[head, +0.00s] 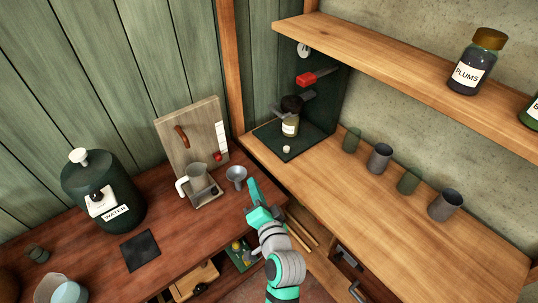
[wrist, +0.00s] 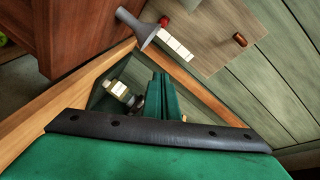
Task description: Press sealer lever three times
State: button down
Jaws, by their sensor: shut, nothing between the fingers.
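The sealer is a dark green stand (head: 335,98) in the corner of the light wood counter, with a lever that has a red handle (head: 306,79). A jar (head: 290,124) with a pale label and dark top stands on its base; a labelled jar also shows in the wrist view (wrist: 118,89). My gripper (head: 253,185) is shut and empty, in front of the counter corner, below and left of the sealer in the head view and apart from the lever. Its closed green fingers show in the wrist view (wrist: 162,95). The red handle is not clear in the wrist view.
A grey funnel (head: 236,174) and a board with a clear jug (head: 195,177) stand on the dark red counter, left of my gripper. A green water urn (head: 103,190) is farther left. Several cups, including a grey one (head: 379,157), line the right counter under a shelf (head: 400,55).

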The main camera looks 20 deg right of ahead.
jog(key=s+a+f+n+h, duration=0.1)
jog(key=s+a+f, duration=0.25)
jog(key=s, duration=0.25)
jog(key=s+a+f+n+g+h, duration=0.1)
jog(key=s+a+f, duration=0.1)
jog(key=s+f, duration=0.35)
jog(key=s+a+f+n, duration=0.1)
jog(key=s+a+f, duration=0.15)
jog(key=s, duration=0.45)
jog(key=s+a+r+n+y, duration=0.1)
jog(key=s+n, duration=0.7)
jog(key=s, duration=0.9)
jog(key=shift+s+r, duration=0.25)
jog(key=shift+s, duration=0.15)
jog(key=shift+a, duration=0.15)
jog(key=shift+s+a+n, duration=0.1)
jog(key=shift+a+n, duration=0.15)
jog(key=shift+n, duration=0.05)
